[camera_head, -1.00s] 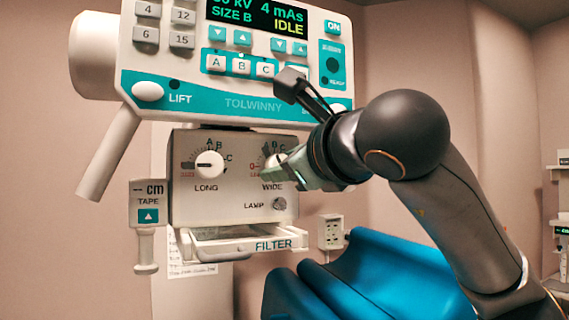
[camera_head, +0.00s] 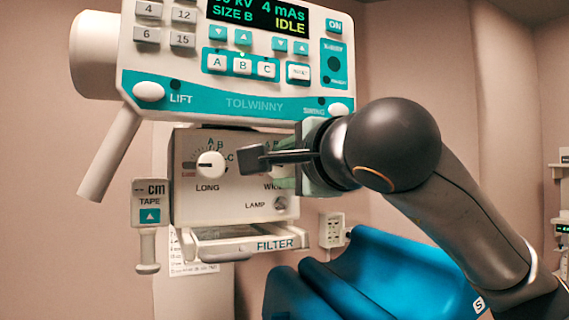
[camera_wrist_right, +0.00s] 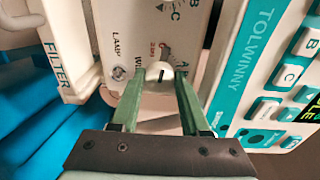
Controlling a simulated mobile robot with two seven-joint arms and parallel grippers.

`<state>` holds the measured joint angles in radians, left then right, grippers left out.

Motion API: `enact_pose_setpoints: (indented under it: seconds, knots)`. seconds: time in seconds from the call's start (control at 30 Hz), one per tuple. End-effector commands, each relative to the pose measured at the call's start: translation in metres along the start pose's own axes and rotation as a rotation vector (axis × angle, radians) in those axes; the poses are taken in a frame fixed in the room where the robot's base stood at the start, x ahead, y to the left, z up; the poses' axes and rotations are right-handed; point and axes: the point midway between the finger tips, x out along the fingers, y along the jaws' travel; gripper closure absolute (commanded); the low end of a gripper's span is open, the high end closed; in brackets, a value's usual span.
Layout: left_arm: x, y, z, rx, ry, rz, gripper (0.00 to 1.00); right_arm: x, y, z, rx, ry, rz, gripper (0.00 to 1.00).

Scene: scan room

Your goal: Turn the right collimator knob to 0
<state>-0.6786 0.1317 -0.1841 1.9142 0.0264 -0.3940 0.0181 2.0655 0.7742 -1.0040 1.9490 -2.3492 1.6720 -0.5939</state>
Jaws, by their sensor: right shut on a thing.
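The right collimator knob, marked WIDE, is hidden behind my right gripper (camera_head: 283,175) in the head view. In the right wrist view this white knob (camera_wrist_right: 158,71) with a dark pointer line sits between the tips of my two green fingers. My right gripper (camera_wrist_right: 158,80) is shut on it. The gripper and dial lettering partly cover the scale, so I cannot tell the pointer's setting. The collimator box (camera_head: 235,192) hangs below the control panel. Its left knob, LONG (camera_head: 210,165), is untouched. My left gripper is not in view.
The control panel (camera_head: 250,105) with its lit display (camera_head: 258,15) is close above my gripper. The LAMP knob (camera_head: 280,203) and FILTER tray (camera_head: 245,244) lie below. A tape holder (camera_head: 150,202) is at the left. A blue padded chair (camera_head: 370,275) stands below right.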

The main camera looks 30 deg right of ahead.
Motion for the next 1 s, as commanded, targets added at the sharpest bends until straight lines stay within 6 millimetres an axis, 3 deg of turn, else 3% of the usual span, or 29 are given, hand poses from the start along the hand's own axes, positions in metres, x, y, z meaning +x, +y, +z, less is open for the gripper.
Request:
enact_pose_setpoints:
  seconds: [0.37,0.93,0.97,1.0]
  knots:
    - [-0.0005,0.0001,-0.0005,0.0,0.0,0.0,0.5,-0.0003,0.0007,0.001,-0.168,0.004,-0.009,1.0]
    - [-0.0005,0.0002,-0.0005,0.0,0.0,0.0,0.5,-0.0002,0.0012,0.001,-0.196,0.006,-0.009,1.0]
    - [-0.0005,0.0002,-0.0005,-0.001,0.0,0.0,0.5,-0.0002,0.0012,0.0009,-0.196,0.006,-0.009,0.51]
    - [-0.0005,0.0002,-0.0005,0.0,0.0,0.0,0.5,-0.0002,0.0011,0.0009,-0.195,0.006,-0.009,0.47]
